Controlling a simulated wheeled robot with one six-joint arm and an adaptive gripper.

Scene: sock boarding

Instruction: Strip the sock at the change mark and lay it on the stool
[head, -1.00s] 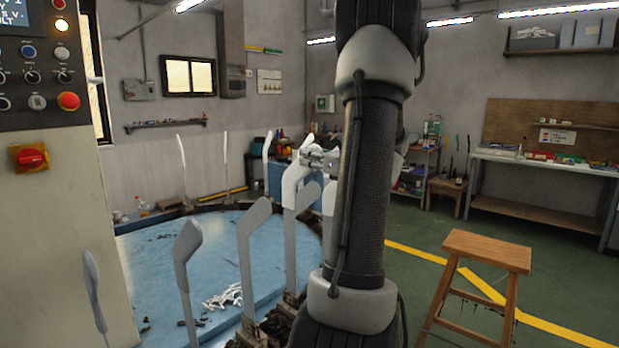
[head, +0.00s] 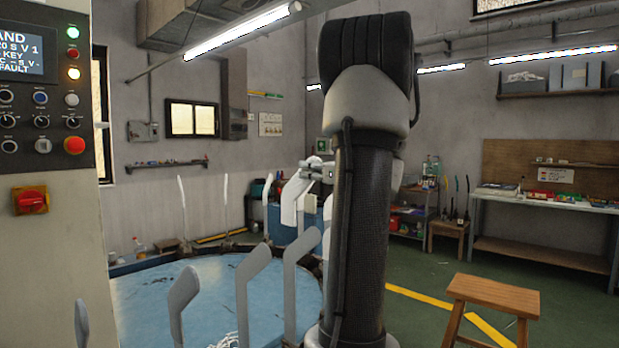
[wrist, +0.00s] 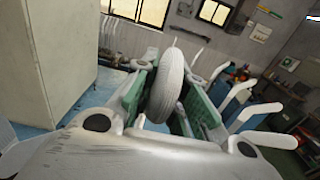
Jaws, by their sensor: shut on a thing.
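My gripper (head: 318,174) is shut on a white sock (head: 292,203), which hangs from it above the foot-shaped boards in the head view. In the wrist view, the sock (wrist: 167,86) shows as a pale rounded shape between my green-padded fingers. Its lower end appears clear of the grey board (head: 303,250) below, though overlap makes this hard to judge. The wooden stool (head: 495,294) stands at the lower right, with a bare top, well away from my gripper. The control panel's display (head: 27,45) is at the upper left; its text is cut off.
Several upright boards (head: 250,275) stand around the blue round table (head: 150,290). The control cabinet (head: 55,270) fills the left side. A workbench (head: 525,197) is at the back right. Green floor (head: 420,290) lies open between my arm and the stool.

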